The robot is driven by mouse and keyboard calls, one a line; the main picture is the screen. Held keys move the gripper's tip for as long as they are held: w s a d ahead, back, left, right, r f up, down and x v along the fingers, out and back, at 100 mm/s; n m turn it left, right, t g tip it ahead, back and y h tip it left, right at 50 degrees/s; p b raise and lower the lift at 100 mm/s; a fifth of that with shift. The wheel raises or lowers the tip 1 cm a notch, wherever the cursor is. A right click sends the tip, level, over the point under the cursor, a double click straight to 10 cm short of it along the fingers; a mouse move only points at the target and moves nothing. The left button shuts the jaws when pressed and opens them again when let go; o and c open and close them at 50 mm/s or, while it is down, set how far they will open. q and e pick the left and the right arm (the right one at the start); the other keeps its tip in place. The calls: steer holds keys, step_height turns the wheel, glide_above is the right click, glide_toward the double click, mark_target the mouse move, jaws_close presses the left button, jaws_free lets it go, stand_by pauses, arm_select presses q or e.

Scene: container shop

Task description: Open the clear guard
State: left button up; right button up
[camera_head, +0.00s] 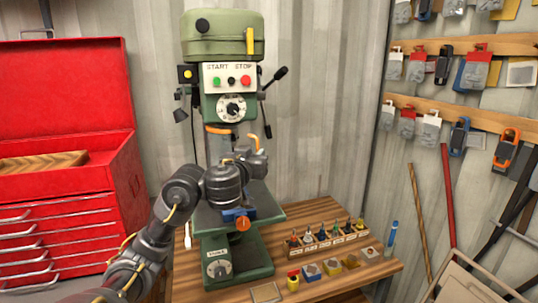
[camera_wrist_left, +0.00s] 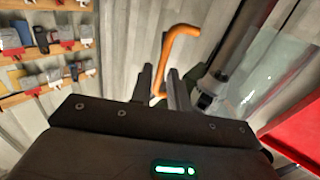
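The green drill press (camera_head: 221,105) stands on the wooden bench. The clear guard (camera_wrist_left: 280,88) is a see-through panel at the right in the left wrist view; in the head view it is hard to make out and partly behind my arm. A bent orange handle (camera_head: 253,138) shows beside the chuck area, and in the left wrist view (camera_wrist_left: 180,32) its lower end lies between my fingers. My left gripper (camera_head: 255,155) is at this handle. Its fingers (camera_wrist_left: 161,78) look apart, with a small gap around the handle. My right gripper is not in view.
A red tool chest (camera_head: 132,165) with its lid up stands to the left. A rack of bits (camera_head: 325,238) and several small blocks are on the bench (camera_head: 385,268). A blue vise (camera_head: 236,213) sits below my wrist. Packaged goods hang on the right wall.

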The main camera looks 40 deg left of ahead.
arm_select(q)
steer(key=shift+w+a, duration=0.35)
steer(key=shift+w, duration=0.25)
steer(key=shift+r, duration=0.1)
jaws_close()
steer(key=shift+d+h, duration=0.1)
steer(key=shift+h, duration=0.2)
